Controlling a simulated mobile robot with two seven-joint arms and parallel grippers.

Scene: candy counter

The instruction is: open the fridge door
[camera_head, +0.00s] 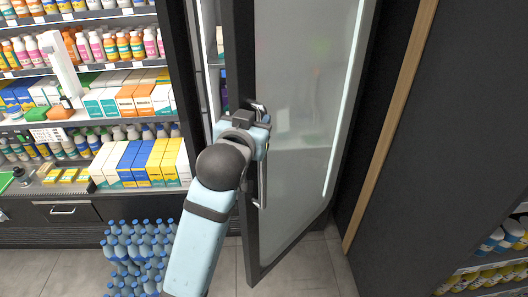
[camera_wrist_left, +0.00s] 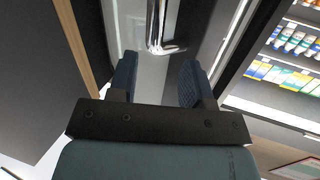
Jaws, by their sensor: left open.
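The fridge door (camera_head: 300,120) is a tall glass panel in a dark frame, standing ajar in the head view. Its left edge is swung out toward me, with a gap between it and the fridge frame. A vertical metal door handle (camera_head: 262,180) runs along its left side. My left gripper (camera_head: 257,124) is at the upper part of this handle. In the left wrist view, my left gripper (camera_wrist_left: 157,64) has its two fingers apart, with the handle's bent end (camera_wrist_left: 166,46) showing between and beyond them. Contact cannot be told. My right gripper is in neither view.
Stocked shelves (camera_head: 90,70) stand left of the fridge. Blue bottles (camera_head: 140,250) are grouped on the floor at lower left, near my left arm. A dark wall panel with a wooden strip (camera_head: 390,130) stands right of the door. Floor shows below the door.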

